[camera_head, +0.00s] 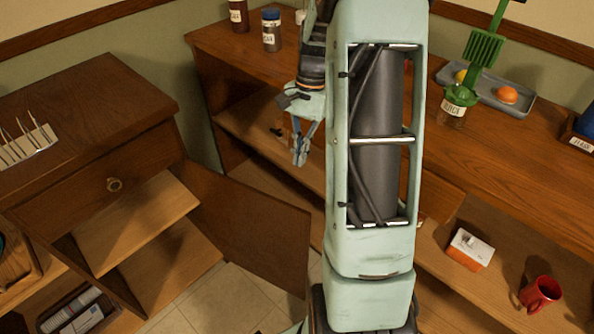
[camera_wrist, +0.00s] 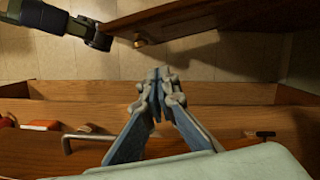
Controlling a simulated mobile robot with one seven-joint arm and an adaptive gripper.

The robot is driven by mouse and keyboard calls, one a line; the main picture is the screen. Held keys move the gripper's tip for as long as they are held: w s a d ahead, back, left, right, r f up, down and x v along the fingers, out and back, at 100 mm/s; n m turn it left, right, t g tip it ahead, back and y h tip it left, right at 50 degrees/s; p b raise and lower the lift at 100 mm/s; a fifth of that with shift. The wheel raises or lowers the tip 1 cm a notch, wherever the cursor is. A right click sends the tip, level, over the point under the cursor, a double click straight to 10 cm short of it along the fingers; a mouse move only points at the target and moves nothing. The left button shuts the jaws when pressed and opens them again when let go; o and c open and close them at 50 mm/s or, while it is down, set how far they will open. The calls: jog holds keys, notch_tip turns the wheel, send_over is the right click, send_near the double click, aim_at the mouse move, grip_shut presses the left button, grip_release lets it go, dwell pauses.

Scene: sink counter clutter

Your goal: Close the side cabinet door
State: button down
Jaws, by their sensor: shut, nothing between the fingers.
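The side cabinet (camera_head: 140,150) stands at the left in the head view. Its brown wooden door (camera_head: 255,235) is swung open and reaches right from the cabinet's front, with open shelves showing behind the hinge side. My gripper (camera_head: 300,158) hangs with fingers down, above and to the right of the door's upper edge. In the wrist view my gripper (camera_wrist: 160,75) is shut and empty. What seems to be the door's top edge (camera_wrist: 205,18) crosses the upper part of that view, with a small brass knob (camera_wrist: 139,42) beside it. The fingertips look apart from it.
A long wooden counter (camera_head: 400,140) with open shelves runs along the back and right. It bears jars (camera_head: 271,32) and a grey tray (camera_head: 520,100) with fruit. A red mug (camera_head: 540,293) and a small box (camera_head: 470,250) sit on its lower shelf. Tiled floor (camera_head: 235,300) lies below the door.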

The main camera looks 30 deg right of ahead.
jog(key=s+a+f+b, duration=0.3)
jog(key=a+f, duration=0.2)
jog(key=f, duration=0.3)
jog(key=shift+s+f, duration=0.25)
jog(key=shift+s+a, duration=0.1)
